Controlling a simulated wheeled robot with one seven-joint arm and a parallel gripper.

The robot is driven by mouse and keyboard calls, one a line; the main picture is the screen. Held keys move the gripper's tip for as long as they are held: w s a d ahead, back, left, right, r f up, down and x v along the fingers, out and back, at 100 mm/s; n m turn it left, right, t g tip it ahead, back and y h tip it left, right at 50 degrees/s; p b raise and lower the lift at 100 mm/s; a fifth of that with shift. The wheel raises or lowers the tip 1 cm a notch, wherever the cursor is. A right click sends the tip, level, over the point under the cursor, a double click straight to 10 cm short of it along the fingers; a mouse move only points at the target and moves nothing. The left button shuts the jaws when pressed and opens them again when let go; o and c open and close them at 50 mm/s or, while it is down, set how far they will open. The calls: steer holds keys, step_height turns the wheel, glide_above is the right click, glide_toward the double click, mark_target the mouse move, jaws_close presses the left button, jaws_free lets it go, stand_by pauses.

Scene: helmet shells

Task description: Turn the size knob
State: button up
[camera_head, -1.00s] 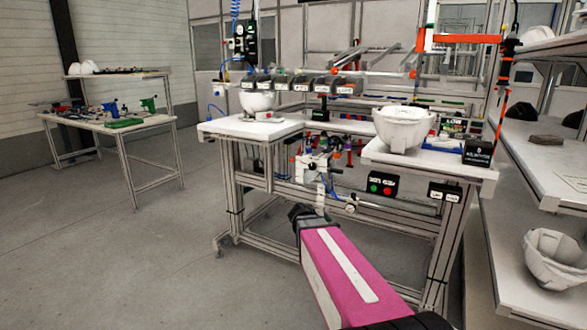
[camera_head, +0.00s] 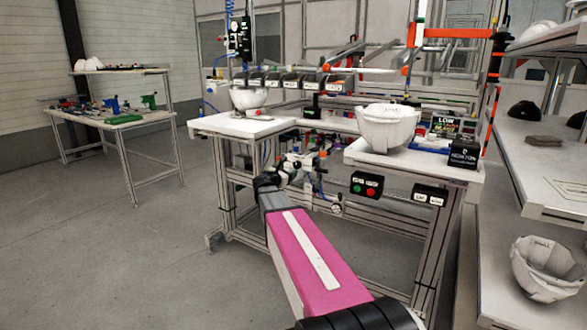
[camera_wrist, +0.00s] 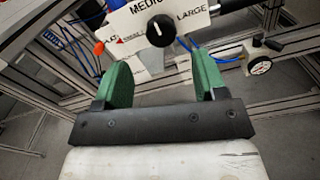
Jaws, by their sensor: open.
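The size knob (camera_wrist: 161,31) is a round black knob with a white mark, on a white plate (camera_wrist: 126,23) lettered "MEDI…" and "LARGE". In the wrist view it lies above and between my fingertips, beyond them and apart from them. My gripper (camera_wrist: 160,72) has two green fingers spread wide with nothing between them. In the head view my pink arm reaches to the white fixture (camera_head: 297,165) under the workbench; the gripper end there is small and dark, and the knob cannot be made out.
A gauge with a black knob (camera_wrist: 273,44) sits right of the plate, near aluminium frame bars. Blue hoses (camera_wrist: 75,45) run at the left. White helmet shells (camera_head: 388,128) stand on the bench, above a button box (camera_head: 367,185). Open floor lies at left.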

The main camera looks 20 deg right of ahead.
mark_target(296, 166)
steer(key=x, duration=0.6)
steer(key=shift+d, duration=0.15)
steer(key=c, duration=0.9)
